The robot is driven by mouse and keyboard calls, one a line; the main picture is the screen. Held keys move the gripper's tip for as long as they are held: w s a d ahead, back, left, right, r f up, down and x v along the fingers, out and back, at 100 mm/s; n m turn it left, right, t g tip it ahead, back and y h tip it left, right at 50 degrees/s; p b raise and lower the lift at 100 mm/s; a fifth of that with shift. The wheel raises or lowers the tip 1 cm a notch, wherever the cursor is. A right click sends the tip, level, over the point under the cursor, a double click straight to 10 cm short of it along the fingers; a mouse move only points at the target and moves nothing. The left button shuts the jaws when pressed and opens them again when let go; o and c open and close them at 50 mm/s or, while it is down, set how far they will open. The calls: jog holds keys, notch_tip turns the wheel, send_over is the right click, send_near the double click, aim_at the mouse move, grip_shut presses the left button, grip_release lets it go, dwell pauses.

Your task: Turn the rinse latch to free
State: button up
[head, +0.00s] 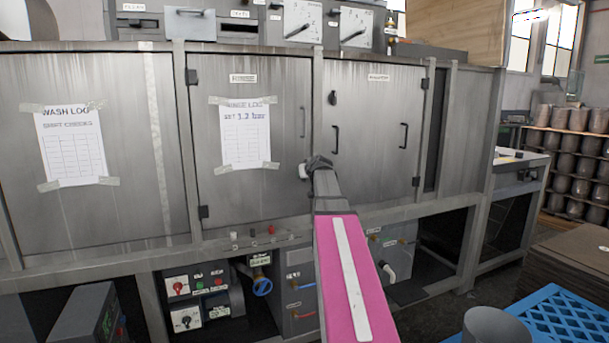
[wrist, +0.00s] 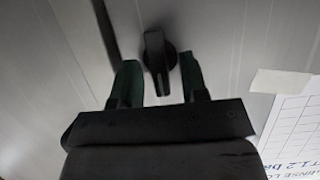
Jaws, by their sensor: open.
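The rinse latch (wrist: 156,52), a dark knob with a narrow bar handle, shows in the wrist view on the grey metal door. Its bar runs roughly up and down that picture. My gripper (wrist: 158,66) is open, with one dark green finger on each side of the latch. Gaps show between the fingers and the bar; I cannot tell how deep the fingers reach. In the head view my gripper (head: 314,163) is at the lower right edge of the rinse door (head: 225,195), by the post, and it hides the latch there.
A taped rinse log sheet (head: 245,134) hangs on the rinse door, with a door handle (head: 303,122) to its right. A blue crate (head: 570,318) stands at the lower right.

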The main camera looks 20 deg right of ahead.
grip_shut()
dwell(0.4)
jog(key=m+y, duration=0.2)
jog(key=m, duration=0.1)
jog(key=shift+w+d, duration=0.1)
jog(key=shift+d, duration=0.2)
jog(key=shift+w+d+f+m+t+y, duration=0.15)
jog(key=shift+m+t+y, duration=0.5)
jog(key=shift+m, duration=1.1)
jog(key=shift+s+d+f+m+t+y, duration=0.1)
jog(key=shift+f+m+t+y, duration=0.15)
jog(key=shift+m+y, duration=1.15)
jog(key=shift+w+d+f+m+t+y, duration=0.15)
jog(key=shift+m+t+y, duration=0.4)
jog(key=shift+m, duration=1.5)
jog(key=shift+a, duration=0.1)
